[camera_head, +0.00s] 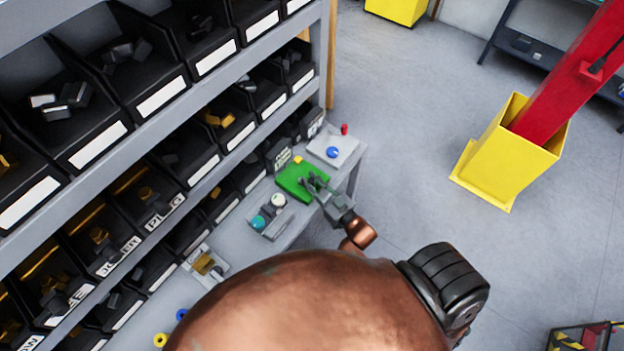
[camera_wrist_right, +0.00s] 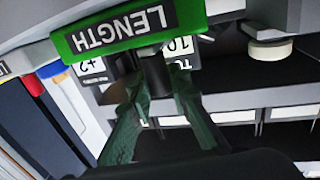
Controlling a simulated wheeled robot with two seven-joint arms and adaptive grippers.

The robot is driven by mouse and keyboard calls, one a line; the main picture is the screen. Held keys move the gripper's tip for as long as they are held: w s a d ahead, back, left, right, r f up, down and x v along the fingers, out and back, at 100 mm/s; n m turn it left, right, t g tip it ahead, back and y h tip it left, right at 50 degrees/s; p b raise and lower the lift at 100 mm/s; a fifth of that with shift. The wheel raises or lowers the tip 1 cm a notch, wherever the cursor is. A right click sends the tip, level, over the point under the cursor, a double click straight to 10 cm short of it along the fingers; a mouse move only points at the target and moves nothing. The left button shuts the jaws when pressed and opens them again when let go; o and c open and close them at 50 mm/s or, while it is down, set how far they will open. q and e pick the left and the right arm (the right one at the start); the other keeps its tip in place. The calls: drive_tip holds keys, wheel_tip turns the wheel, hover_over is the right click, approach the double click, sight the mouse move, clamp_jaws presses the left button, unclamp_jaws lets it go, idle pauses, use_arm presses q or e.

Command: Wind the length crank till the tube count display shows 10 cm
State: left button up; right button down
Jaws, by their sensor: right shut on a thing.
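The green unit (camera_head: 292,184) sits on the grey bench, and my right gripper (camera_head: 313,182) reaches it from the lower right. In the right wrist view, a green LENGTH label (camera_wrist_right: 115,30) shows upside down. Just below it, my right gripper (camera_wrist_right: 155,95) is shut on a dark grey cylindrical crank knob (camera_wrist_right: 155,72). Behind the fingers is a white card (camera_wrist_right: 183,45) with an upside-down "10", partly hidden by a finger. Another white card (camera_wrist_right: 90,67) reads "+2". I cannot tell which is the tube count display. My left gripper is not in view.
A grey panel with a blue knob (camera_head: 333,152) and a red knob (camera_head: 344,129) stands behind the green unit. A tray (camera_head: 262,228) with teal and white round parts is in front. Shelves of black bins (camera_head: 190,150) line the left. The floor at right is open near a yellow post base (camera_head: 505,155).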

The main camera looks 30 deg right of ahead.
idle(0.4)
drive_tip(key=c, duration=1.8)
unclamp_jaws()
drive_tip(key=shift+o, duration=0.2)
drive_tip(key=s+d, duration=0.2)
drive_tip(key=s, duration=1)
